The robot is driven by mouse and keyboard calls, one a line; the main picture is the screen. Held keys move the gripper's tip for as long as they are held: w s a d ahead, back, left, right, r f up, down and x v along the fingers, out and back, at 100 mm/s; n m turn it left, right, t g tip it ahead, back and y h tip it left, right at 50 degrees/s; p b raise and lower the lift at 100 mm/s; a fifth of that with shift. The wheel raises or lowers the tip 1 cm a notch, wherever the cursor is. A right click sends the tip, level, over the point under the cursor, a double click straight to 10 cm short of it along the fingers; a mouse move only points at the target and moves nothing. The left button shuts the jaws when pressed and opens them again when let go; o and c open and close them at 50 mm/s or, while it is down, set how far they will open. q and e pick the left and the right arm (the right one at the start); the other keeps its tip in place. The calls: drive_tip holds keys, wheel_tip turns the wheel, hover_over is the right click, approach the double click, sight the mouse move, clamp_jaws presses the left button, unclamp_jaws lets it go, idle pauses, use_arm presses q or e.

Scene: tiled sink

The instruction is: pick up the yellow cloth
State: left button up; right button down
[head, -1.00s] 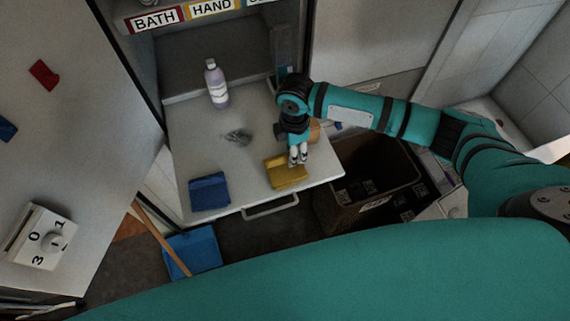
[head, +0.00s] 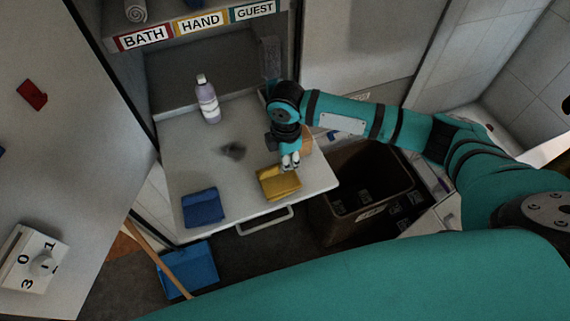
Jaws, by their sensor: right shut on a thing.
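The folded yellow cloth (head: 276,185) lies on the pale pull-out shelf (head: 184,154), near its front right part. My right gripper (head: 290,163) points down at the back edge of the cloth, with its fingers shut on it. The fingertips partly hide that edge. The cloth still appears to lie on the shelf; I cannot tell whether any part is lifted. My left gripper is not in view.
A brown bin (head: 345,222) is right of the shelf. A blue dustpan (head: 188,269) lies below.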

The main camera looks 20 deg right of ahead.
wheel_tip(320, 180, up, 2)
drive_tip(key=shift+s+r+b, duration=0.1)
drive_tip(key=shift+s+b, duration=0.05)
drive_tip(key=shift+b, duration=0.3)
drive_tip(key=s+a+r+b, duration=0.1)
drive_tip(key=s+a+b, duration=0.1)
drive_tip(key=s, duration=1.3)
drive_tip(key=shift+s+a+r+b, duration=0.2)
drive_tip(key=shift+a+r+b, duration=0.1)
drive_tip(key=shift+a, duration=0.25)
